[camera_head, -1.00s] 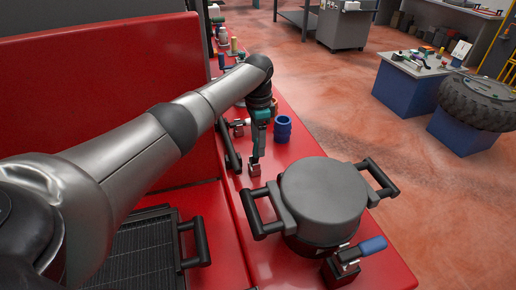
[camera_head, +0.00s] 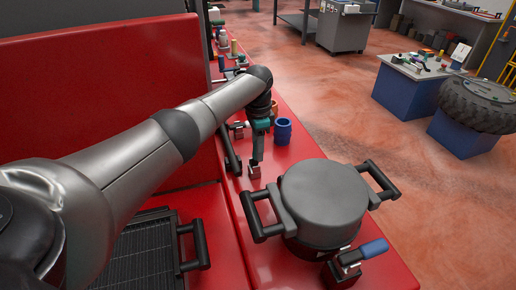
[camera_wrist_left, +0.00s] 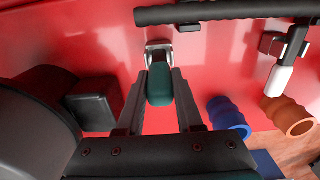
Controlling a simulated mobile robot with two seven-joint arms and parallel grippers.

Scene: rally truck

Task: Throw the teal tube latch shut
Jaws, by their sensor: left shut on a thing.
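The teal tube latch (camera_wrist_left: 160,86) shows in the left wrist view as a rounded teal handle on a metal bracket (camera_wrist_left: 158,48) fixed to the red surface. My left gripper (camera_wrist_left: 161,95) has its two fingers on either side of the teal handle and is shut on it. In the head view my left gripper (camera_head: 257,158) points down at the small latch base (camera_head: 254,171) on the red bench. The teal handle itself is mostly hidden by the fingers there. My right gripper is not in view.
A large grey round-lidded pot (camera_head: 323,200) with black handles stands in front, beside a blue-handled latch (camera_head: 362,252). A blue ribbed cup (camera_head: 283,131) stands right of the gripper. A black bar (camera_wrist_left: 225,11) runs close by. An orange ribbed cup (camera_wrist_left: 290,117) is near.

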